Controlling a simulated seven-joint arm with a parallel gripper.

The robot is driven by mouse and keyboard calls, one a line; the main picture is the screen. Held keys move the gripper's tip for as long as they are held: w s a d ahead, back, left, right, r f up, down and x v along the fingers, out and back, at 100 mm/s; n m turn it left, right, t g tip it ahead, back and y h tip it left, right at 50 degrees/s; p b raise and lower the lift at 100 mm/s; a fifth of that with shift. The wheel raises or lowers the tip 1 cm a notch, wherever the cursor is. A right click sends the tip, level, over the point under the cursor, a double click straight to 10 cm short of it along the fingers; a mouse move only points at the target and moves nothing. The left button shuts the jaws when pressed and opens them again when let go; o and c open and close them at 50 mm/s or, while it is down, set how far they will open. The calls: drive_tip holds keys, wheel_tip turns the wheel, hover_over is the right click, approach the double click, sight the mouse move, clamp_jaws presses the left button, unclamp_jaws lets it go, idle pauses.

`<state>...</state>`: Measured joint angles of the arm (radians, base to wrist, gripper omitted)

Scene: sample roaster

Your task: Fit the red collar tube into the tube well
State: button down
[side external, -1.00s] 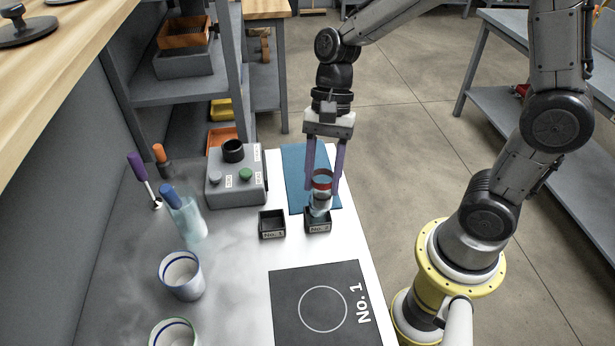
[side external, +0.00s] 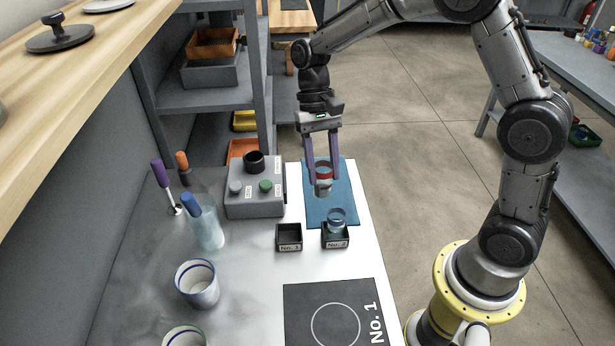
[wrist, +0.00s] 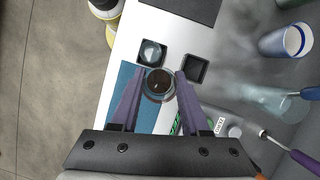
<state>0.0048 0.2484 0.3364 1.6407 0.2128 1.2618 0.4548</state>
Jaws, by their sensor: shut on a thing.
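The red collar tube (side external: 324,180) is a clear tube with a red band and a pale lower part. My gripper (side external: 322,184) is shut on it, one purple finger on each side, and holds it upright over the blue mat (side external: 345,200). In the wrist view I look down into the tube (wrist: 158,86), which shows dark brown inside. A grey box (side external: 255,198) with a black round socket (side external: 254,162) on top stands left of the gripper. The socket may be the tube well; its inside is hard to see.
A bluish bottle (side external: 208,230), a cup (side external: 197,284) and screwdriver-like tools (side external: 165,185) stand at left. The No. 1 pad (side external: 310,320) is bare.

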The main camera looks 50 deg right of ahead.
drive_tip(key=w+d+f+n+h, duration=0.2)
drive_tip(key=w+d+f+n, duration=0.2)
drive_tip(key=w+f+n, duration=0.3)
drive_tip(key=s+a+r+m, duration=0.1)
drive_tip(key=s+r+m, duration=0.1)
drive_tip(key=s+a+r+m+y, duration=0.1)
drive_tip(key=s+r+m, duration=0.1)
drive_tip(key=r, duration=0.1)
drive_tip(key=s+a+r+m+y, duration=0.1)
drive_tip(key=s+a+r+m, duration=0.1)
drive_tip(key=s+m, duration=0.1)
drive_tip(key=shift+s+r, duration=0.1)
drive_tip(key=shift+r, duration=0.05)
drive_tip(key=s+a+r+m+t+y, duration=0.1)
drive_tip(key=s+a+m, duration=0.1)
drive_tip(key=s, duration=0.3)
drive_tip(key=s+a+r+m+t, duration=0.1)
drive_tip(key=s+m, duration=0.4)
drive_tip(key=shift+s+a+r+y, duration=0.3)
drive_tip(key=shift+a+r+y, duration=0.05)
drive_tip(key=shift+a+y, duration=0.05)
drive_tip(key=shift+w, duration=0.1)
